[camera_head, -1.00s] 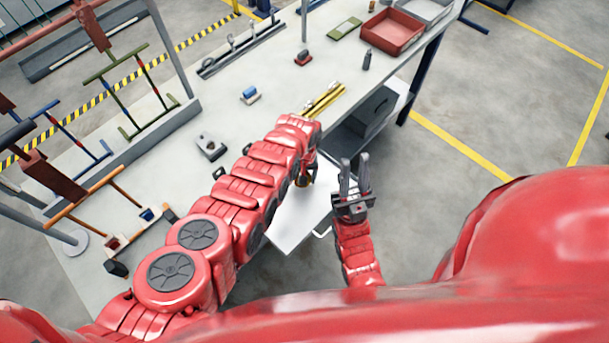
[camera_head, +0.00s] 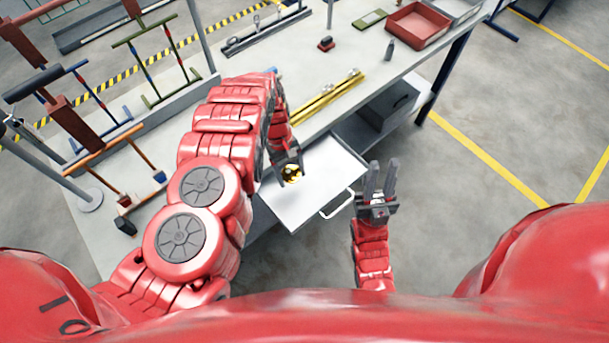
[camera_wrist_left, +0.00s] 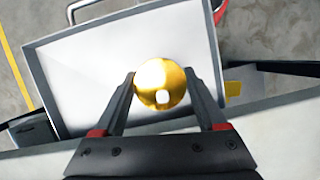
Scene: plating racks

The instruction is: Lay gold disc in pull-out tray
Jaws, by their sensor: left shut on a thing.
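The gold disc (camera_wrist_left: 162,84) is between the two fingertips of my left gripper (camera_wrist_left: 160,88) in the left wrist view. In the head view my left gripper (camera_head: 289,160) is shut on the disc (camera_head: 292,174), over the back left part of the pull-out tray (camera_head: 318,192). The tray is white, shallow and pulled out from under the bench; its floor (camera_wrist_left: 85,75) looks bare around the disc. The gap between disc and tray floor is hard to judge. My right gripper (camera_head: 379,180) is open and empty, right of the tray handle (camera_head: 337,205).
The bench top (camera_head: 235,60) lies behind the tray, with gold bars (camera_head: 325,100) near its front edge. A dark drawer box (camera_head: 390,103) sits beneath. A red bin (camera_head: 418,25) and racks (camera_head: 95,125) stand on the bench. Floor at right is clear.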

